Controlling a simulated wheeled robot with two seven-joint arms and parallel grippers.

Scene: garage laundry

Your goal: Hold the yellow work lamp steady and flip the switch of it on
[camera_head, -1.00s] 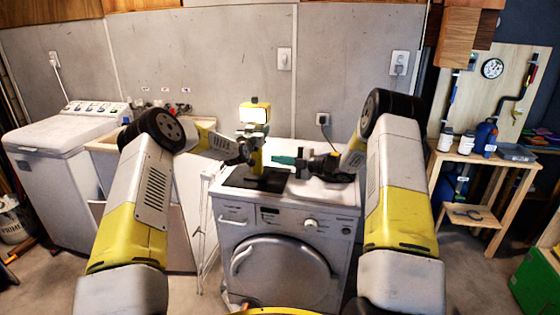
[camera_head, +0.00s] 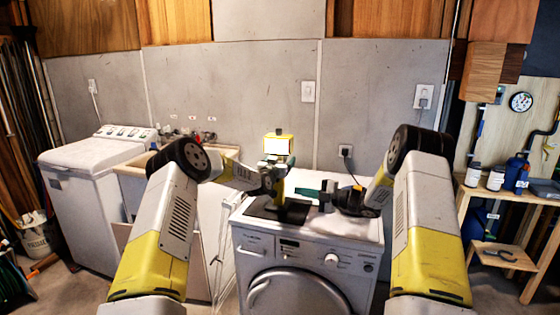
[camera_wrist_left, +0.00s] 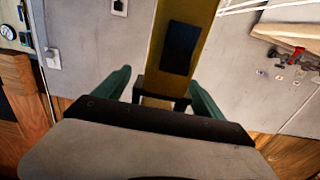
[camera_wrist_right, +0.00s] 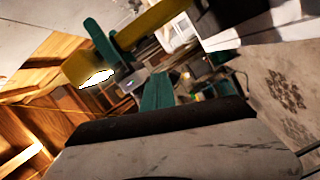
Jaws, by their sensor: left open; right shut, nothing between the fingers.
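The yellow work lamp (camera_head: 279,146) stands upright on the washing machine, with a pale panel at its top and a dark base (camera_head: 292,212). In the left wrist view its yellow post (camera_wrist_left: 160,55), with a dark rectangular patch on it, rises between the green fingers. My left gripper (camera_head: 278,186) is open around the post; I cannot tell if its fingers touch it. My right gripper (camera_head: 300,192) is shut and empty, close to the right of the post, its fingers pointing left. In the right wrist view the lamp's yellow head (camera_wrist_right: 88,68) shows a bright white patch.
The front-loading washing machine (camera_head: 258,250) stands against the grey wall. A top-loading washer (camera_head: 85,172) is at the left, with a sink (camera_head: 135,168) between them. A wooden shelf (camera_head: 515,195) with bottles is at the right. A wall outlet (camera_head: 345,151) is behind my right gripper.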

